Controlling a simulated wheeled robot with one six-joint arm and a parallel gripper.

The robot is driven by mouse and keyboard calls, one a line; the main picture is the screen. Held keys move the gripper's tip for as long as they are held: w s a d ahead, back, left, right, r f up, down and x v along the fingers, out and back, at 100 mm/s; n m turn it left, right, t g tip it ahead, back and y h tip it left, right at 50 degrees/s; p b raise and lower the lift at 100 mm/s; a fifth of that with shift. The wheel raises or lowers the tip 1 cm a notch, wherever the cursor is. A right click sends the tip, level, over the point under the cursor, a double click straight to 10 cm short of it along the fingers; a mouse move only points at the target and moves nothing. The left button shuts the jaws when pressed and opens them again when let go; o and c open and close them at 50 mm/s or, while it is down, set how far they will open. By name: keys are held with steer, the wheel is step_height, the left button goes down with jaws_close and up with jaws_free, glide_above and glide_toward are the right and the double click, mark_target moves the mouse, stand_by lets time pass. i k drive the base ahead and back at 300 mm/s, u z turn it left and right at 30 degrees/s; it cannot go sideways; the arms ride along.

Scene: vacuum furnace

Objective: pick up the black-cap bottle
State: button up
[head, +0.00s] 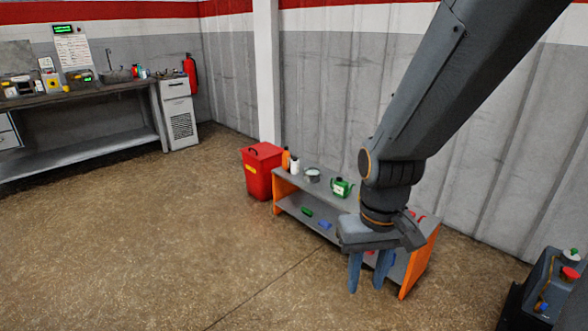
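A small white bottle with a dark top (294,163) stands upright on the top of the low bench (323,189), at its far left end. It looks like the black-cap bottle, but it is too small to be sure of the cap. An orange bottle (286,159) stands close beside it on the left. My gripper (367,284) points down in front of the bench's right part, well to the right of the bottles. Its two blue fingers are apart with nothing seen between them. My gripper and arm hide part of the bench's right side.
A metal pot (312,175) and a green can (342,188) stand on the bench top, right of the bottles. A green item (307,211) and a blue item (325,224) lie on its lower shelf. A red bin (259,174) stands left of the bench. The floor in front is clear.

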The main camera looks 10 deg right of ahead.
mark_target(294, 163)
steer(key=u, duration=0.65)
steer(key=i, duration=2.45)
steer(key=z, duration=0.9)
steer(key=i, duration=0.65)
steer(key=z, duration=0.3)
